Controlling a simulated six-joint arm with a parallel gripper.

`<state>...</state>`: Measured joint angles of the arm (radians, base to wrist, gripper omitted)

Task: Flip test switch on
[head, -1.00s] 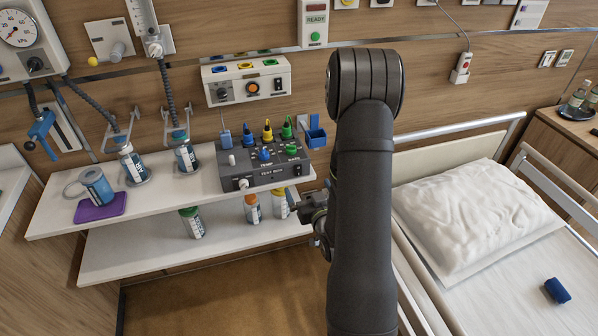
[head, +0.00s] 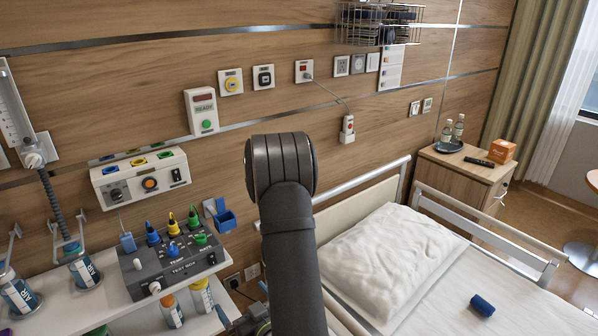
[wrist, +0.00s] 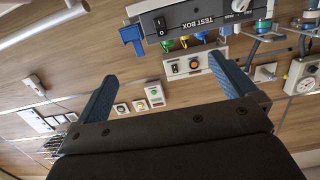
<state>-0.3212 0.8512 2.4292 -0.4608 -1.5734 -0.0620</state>
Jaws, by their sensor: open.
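The dark grey test box (head: 172,262) sits on the upper white shelf in the head view, with coloured plugs and knobs on top. In the wrist view, the test box (wrist: 200,22) is at the top, and a black rocker switch (wrist: 157,23) marked I and O shows on its face. In the head view my gripper is low behind my arm, mostly hidden, to the right of the shelf.
A wall unit (head: 140,180) with an orange button and black switch is above the box. A blue holder (head: 222,216) is beside the box. Bottles (head: 172,309) stand on the lower shelf. The bed (head: 440,285) with a pillow (head: 383,262) fills the right.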

